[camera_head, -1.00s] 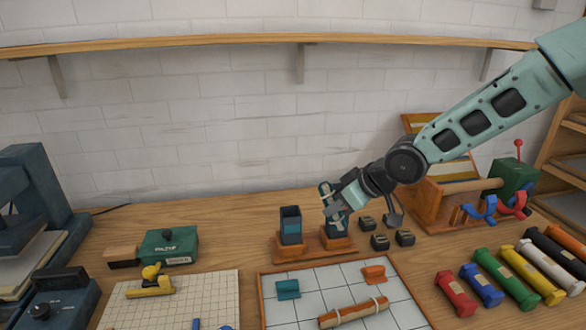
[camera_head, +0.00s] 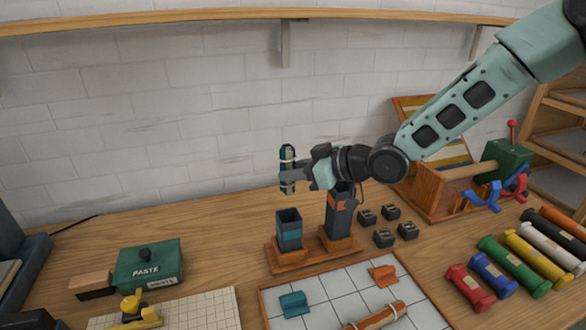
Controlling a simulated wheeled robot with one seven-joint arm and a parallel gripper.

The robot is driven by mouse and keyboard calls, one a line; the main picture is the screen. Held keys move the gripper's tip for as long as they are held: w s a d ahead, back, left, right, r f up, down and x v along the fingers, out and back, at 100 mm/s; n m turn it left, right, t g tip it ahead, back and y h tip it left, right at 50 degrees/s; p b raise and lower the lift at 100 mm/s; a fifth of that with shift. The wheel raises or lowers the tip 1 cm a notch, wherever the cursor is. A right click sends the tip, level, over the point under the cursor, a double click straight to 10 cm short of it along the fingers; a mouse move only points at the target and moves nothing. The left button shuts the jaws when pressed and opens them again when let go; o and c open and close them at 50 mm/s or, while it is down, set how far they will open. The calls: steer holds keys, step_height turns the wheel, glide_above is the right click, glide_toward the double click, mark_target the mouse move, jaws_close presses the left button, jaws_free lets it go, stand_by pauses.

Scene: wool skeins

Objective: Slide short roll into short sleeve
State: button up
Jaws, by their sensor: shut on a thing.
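The short roll (camera_head: 287,155) is dark teal with a pale band, held upright. My gripper (camera_head: 288,179) is shut on it, with its fingers pointing left and covering the roll's middle. The short sleeve (camera_head: 289,232) is a dark, open-topped square tube with a teal band, standing upright on the left of a wooden base (camera_head: 292,262). The roll hangs above this sleeve, apart from it, with a gap between its lower end and the sleeve's mouth. Depth alignment is hard to tell.
A taller sleeve with an orange band (camera_head: 339,213) stands on the base's right. Several small black blocks (camera_head: 384,238) lie right of it. A tiled tray (camera_head: 341,282) holding a tied brown bundle (camera_head: 380,316) is in front. A green paste box (camera_head: 150,264) stands left.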

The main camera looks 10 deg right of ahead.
steer(key=b, duration=0.5)
glide_above(300, 225)
steer(key=w+a, duration=0.1)
steer(key=shift+f, duration=2.7)
steer(key=shift+w+f+b, duration=0.2)
steer(key=shift+f+b, duration=2.25)
steer(key=shift+f, duration=1)
steer(key=shift+s+d+f+b, duration=0.1)
steer(key=shift+s+f+b, duration=0.1)
steer(key=shift+f+b, duration=0.45)
steer(key=shift+s+d+f+b, duration=0.1)
steer(key=shift+s+f+b, duration=0.2)
steer(key=shift+f, duration=0.5)
steer(key=shift+w, duration=0.1)
steer(key=o, duration=1)
steer(key=shift+o, duration=0.6)
steer(key=r+p+v, duration=0.2)
steer(key=p+v, duration=0.1)
steer(key=v, duration=1.4)
steer(key=shift+a+t, duration=0.15)
steer(key=shift+t, duration=0.15)
steer(key=shift+w+r, duration=0.1)
steer(key=shift+w, duration=0.1)
